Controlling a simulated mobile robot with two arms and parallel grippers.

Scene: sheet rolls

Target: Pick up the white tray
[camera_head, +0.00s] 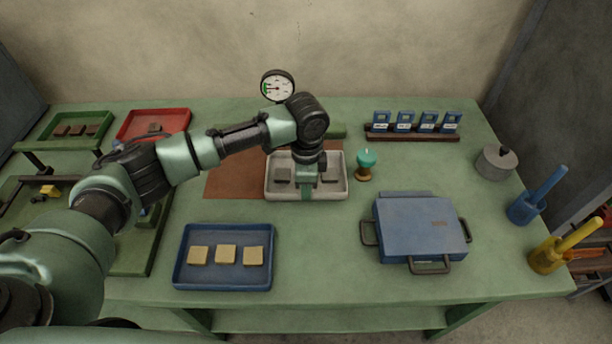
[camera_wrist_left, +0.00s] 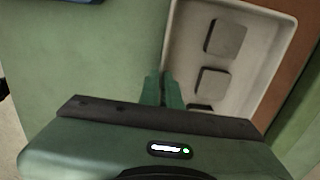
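The white tray (camera_head: 334,192) stands on the green table near the middle, with several grey blocks in it. It also shows at the upper right of the left wrist view (camera_wrist_left: 272,22). My left gripper (camera_head: 307,191) points down at the tray's front wall in the head view. In the left wrist view its two green fingertips (camera_wrist_left: 163,92) are close together, one on each side of the tray's rim, and look shut on it. The tray looks level and on the table; I cannot tell any small lift. My right gripper is not in view.
A blue tray (camera_head: 223,286) with three yellow blocks lies in front. A blue case (camera_head: 418,225) is at front right. A teal-topped stamp (camera_head: 366,160) stands right of the white tray. A dial gauge (camera_head: 277,86) is behind. The table between blue tray and case is clear.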

